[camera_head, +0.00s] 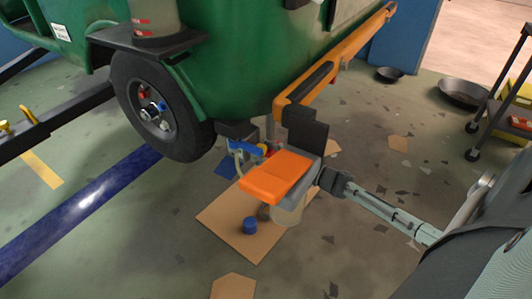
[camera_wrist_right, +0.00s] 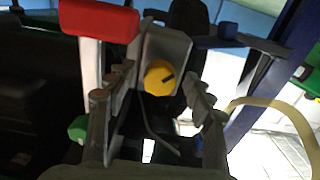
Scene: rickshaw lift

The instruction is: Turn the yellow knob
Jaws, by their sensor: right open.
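I cannot tell whether a finger touches the knob. In the head view a small red and yellow part shows beside the blue lever (camera_head: 243,148), but I cannot tell if it is the knob. My left gripper is not in view.
A red block (camera_wrist_right: 100,18) sits close to my fingers at upper left. The green rickshaw (camera_head: 225,65) with its black wheel (camera_head: 135,95) stands at the back. An orange pad (camera_head: 275,177) is above a cardboard sheet (camera_head: 235,235). Black pans (camera_head: 465,92) and a cart stand at the right.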

